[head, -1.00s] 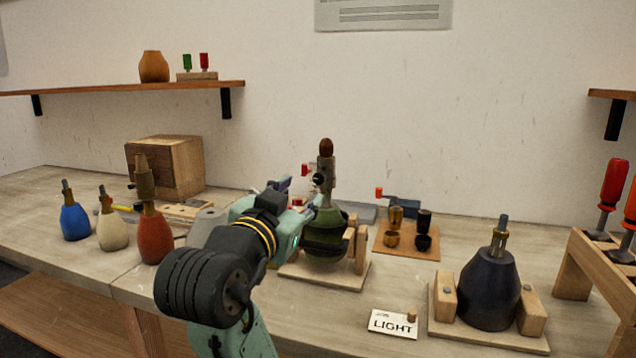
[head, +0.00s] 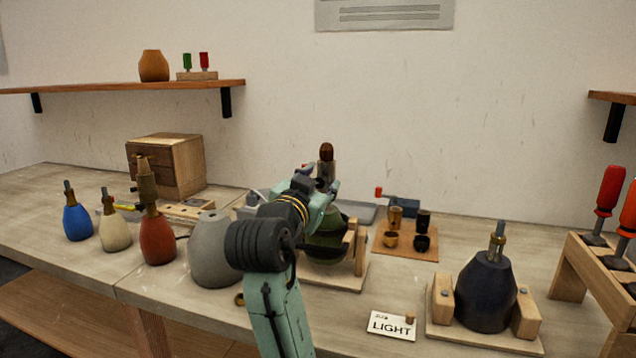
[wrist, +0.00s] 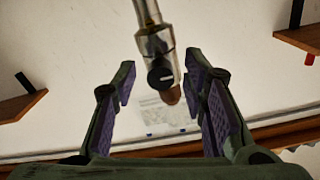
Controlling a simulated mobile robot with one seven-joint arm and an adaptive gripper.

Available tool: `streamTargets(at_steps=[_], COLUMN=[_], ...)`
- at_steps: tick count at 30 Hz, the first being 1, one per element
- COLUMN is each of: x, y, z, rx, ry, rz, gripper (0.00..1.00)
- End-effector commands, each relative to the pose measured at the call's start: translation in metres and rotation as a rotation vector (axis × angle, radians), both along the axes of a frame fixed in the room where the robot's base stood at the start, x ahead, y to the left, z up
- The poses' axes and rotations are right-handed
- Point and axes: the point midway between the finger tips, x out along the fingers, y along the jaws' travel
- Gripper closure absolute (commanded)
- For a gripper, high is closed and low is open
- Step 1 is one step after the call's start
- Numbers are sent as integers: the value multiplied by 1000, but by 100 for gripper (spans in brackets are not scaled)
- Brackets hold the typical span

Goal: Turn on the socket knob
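The green lamp base (head: 325,242) stands in a wooden holder in the middle of the bench. Its metal socket (head: 326,172) rises above it with a brown tip (head: 326,151) on top. In the wrist view the socket (wrist: 154,40) comes down from the top edge, and its round black knob (wrist: 160,77) with a pale slot line faces me. My gripper (wrist: 160,80) is open, with purple pads on both sides of the knob and visible gaps between. In the head view my gripper (head: 318,188) is at the socket and hides the knob.
A grey lamp base (head: 212,250) stands left of my arm, with red (head: 157,238), white and blue ones further left. A dark lamp base (head: 486,292) in a holder and a LIGHT card (head: 391,325) are at right. A board of small cups (head: 407,250) stands behind.

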Motion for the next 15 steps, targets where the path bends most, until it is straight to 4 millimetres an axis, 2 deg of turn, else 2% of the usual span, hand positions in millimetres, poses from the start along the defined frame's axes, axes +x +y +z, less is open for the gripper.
streamTargets(at_steps=[2, 15], x=[0, 0], y=[0, 0], z=[0, 0], rx=[0, 0], ry=[0, 0], rz=[0, 0], gripper=[61, 89])
